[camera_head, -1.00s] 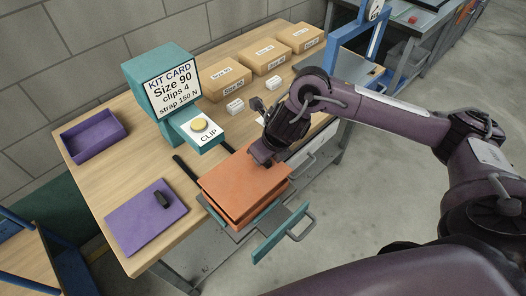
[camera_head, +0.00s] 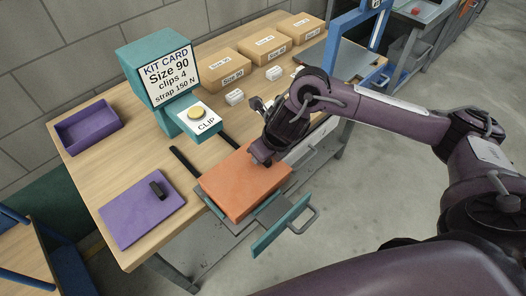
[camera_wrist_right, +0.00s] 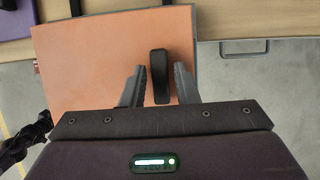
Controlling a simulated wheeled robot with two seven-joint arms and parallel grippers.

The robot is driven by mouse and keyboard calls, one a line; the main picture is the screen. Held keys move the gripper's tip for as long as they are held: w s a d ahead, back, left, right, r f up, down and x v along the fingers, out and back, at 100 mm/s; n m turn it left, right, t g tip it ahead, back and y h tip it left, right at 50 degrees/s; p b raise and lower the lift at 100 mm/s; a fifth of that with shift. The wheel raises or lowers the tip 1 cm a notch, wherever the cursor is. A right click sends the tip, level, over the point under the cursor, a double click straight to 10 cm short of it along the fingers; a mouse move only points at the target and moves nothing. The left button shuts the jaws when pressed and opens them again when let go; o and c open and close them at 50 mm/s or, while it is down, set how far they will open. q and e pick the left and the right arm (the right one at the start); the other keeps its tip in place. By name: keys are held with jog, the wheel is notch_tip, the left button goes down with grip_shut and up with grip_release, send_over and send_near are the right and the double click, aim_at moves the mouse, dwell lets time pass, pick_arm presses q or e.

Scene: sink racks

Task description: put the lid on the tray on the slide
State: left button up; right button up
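The orange lid (camera_head: 240,178) lies flat over the orange tray (camera_head: 236,212) on the slide (camera_head: 277,213), its edges lined up with the tray; no gap shows between them. The lid also fills much of the right wrist view (camera_wrist_right: 90,60). Its black handle (camera_wrist_right: 160,77) stands between the fingers of my right gripper (camera_wrist_right: 160,86), with a narrow gap on each side, so the gripper is open around it. In the head view my right gripper (camera_head: 262,158) is low over the lid's far right part and hides the handle.
A purple lid (camera_head: 140,212) with a black handle and an open purple tray (camera_head: 88,128) lie on the table at left. A teal stand (camera_head: 150,60) with a kit card and a clip button stands behind the slide. Cardboard boxes (camera_head: 225,73) line the back.

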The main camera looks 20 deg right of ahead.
jog(key=shift+o, duration=1.2)
jog(key=v, duration=0.7)
jog(key=shift+s+r, duration=0.2)
jog(key=shift+r, duration=0.15)
